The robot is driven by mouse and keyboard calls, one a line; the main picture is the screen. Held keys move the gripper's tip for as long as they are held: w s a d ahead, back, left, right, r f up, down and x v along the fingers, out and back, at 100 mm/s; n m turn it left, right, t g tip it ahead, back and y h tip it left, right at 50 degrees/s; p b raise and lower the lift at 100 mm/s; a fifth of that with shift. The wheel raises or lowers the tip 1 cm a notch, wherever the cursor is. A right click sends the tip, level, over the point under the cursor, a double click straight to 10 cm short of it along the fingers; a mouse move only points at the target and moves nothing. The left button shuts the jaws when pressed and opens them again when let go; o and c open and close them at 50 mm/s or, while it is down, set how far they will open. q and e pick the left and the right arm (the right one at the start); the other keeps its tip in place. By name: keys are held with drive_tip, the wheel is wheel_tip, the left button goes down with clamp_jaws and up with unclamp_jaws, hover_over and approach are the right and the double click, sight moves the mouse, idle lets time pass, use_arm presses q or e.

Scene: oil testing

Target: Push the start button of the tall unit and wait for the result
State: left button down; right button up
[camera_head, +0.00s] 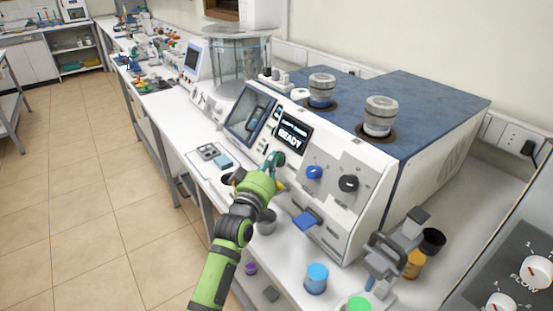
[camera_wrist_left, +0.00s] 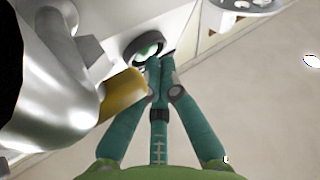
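A large white unit (camera_head: 360,200) with a blue top stands on the bench, and its small dark screen (camera_head: 291,133) reads READY. My left gripper (camera_head: 277,160) is at its front panel, just below that screen. In the left wrist view the teal fingers (camera_wrist_left: 160,62) are together at the tips, with nothing held between them. The tips are at a green button (camera_wrist_left: 148,50) in a dark ring; I cannot tell whether they touch or press it. In the head view the gripper hides this button. My right gripper is not in view.
A blue knob (camera_head: 314,172) and a black knob (camera_head: 348,183) sit right of the gripper. A yellow part (camera_wrist_left: 122,95) and a shiny metal part (camera_wrist_left: 60,90) are close left of the fingers. A blue-lidded jar (camera_head: 317,278) stands in front on the bench.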

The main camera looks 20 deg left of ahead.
use_arm(q)
drive_tip(key=shift+d+f, duration=0.3)
drive_tip(key=shift+f, duration=0.2)
drive_tip(key=shift+s+a+f+p, duration=0.15)
drive_tip(key=shift+p, duration=0.3)
drive_tip(key=shift+s, duration=0.1)
drive_tip(key=shift+s+a+r+p, duration=0.7)
drive_tip(key=shift+s+p, duration=0.2)
drive_tip(key=shift+s, duration=0.05)
drive_tip(key=shift+s+a+r+p, duration=0.65)
drive_tip(key=shift+s+r+p, duration=0.05)
drive_tip(key=shift+s+p, duration=0.25)
